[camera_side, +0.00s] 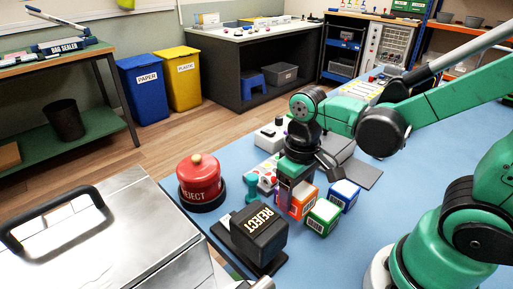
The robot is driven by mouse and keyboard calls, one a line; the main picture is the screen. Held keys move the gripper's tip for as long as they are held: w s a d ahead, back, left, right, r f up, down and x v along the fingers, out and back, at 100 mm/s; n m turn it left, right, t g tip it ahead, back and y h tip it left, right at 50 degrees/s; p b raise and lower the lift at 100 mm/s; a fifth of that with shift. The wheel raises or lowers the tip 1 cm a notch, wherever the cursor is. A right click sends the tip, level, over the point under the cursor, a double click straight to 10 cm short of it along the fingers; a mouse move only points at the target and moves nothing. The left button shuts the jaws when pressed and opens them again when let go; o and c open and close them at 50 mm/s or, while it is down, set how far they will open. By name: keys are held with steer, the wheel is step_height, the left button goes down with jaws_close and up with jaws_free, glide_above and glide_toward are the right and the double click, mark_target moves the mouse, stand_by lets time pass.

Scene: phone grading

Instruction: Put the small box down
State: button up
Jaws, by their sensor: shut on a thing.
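My gripper (296,182) points down over the blue work mat (225,232), its dark fingers closed at a small orange box (303,204) with a white label. The fingers and the other boxes hide part of this box. I cannot tell whether its underside touches the mat. A small green box (323,218) stands just in front and to the right. A small blue box (344,195) stands to the right, close to both.
A red REJECT dome (200,180) and a black REJECT block (259,230) stand left of the boxes. A teal stamp-like piece (251,188) stands between them and my gripper. A metal case (150,225) fills the lower left. Mat right of the boxes is clear.

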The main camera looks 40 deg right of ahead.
stand_by(0.4)
steer(key=w+d+r, duration=0.2)
steer(key=d+r, duration=0.4)
steer(key=r, duration=0.1)
steer(key=w+d+r, duration=0.3)
steer(key=d+r, duration=0.3)
steer(key=r, duration=0.1)
steer(key=f, duration=2)
steer(key=shift+s+d, duration=0.2)
steer(key=shift+s, duration=0.1)
steer(key=o, duration=1.3)
